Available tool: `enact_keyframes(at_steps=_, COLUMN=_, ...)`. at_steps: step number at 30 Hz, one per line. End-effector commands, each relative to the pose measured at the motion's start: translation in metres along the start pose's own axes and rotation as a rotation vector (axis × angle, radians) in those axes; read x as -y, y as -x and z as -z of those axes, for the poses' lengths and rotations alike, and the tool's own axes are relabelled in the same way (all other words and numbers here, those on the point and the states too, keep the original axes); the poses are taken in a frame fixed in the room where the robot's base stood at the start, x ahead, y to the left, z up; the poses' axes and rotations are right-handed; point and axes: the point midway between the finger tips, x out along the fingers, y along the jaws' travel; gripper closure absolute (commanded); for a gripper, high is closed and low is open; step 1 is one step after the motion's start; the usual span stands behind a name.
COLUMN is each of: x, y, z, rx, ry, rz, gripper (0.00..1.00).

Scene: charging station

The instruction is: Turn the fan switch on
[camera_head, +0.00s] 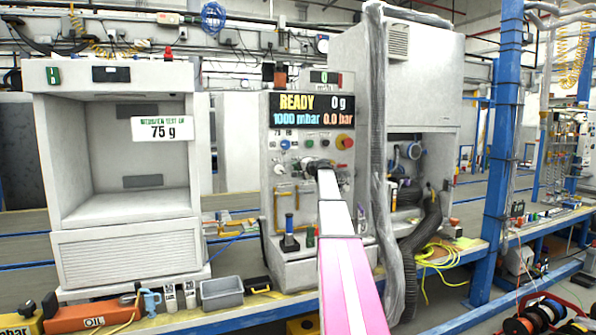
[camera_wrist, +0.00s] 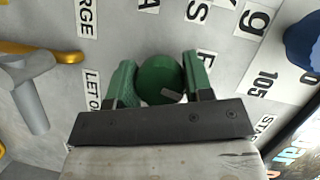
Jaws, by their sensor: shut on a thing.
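In the wrist view, a round green knob (camera_wrist: 158,75) with a small grey mark on its face sits between the two green fingers of my gripper (camera_wrist: 161,82). The fingers are shut on it from both sides. In the head view, my gripper (camera_head: 319,166) reaches the front of the control panel (camera_head: 268,168), below the display. The gripper hides the knob there. No label reading "fan" can be made out, so I cannot tell from the lettering which switch is the fan's.
A red button (camera_head: 345,142) on yellow is just right above my gripper. Yellow handles (camera_head: 284,196) sit lower left on the panel; a yellow lever (camera_wrist: 45,52) is left in the wrist view. A grey hose (camera_head: 377,130) hangs close at the right. A white chamber (camera_head: 128,255) stands left.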

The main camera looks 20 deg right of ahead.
Motion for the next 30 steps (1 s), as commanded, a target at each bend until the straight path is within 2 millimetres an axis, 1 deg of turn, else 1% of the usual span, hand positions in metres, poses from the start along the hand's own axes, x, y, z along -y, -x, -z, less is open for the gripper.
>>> enact_keyframes(at_steps=30, x=0.0004, y=0.0010, z=-0.0004, rx=0.000, ry=-0.887, rz=0.366, gripper=0.77)
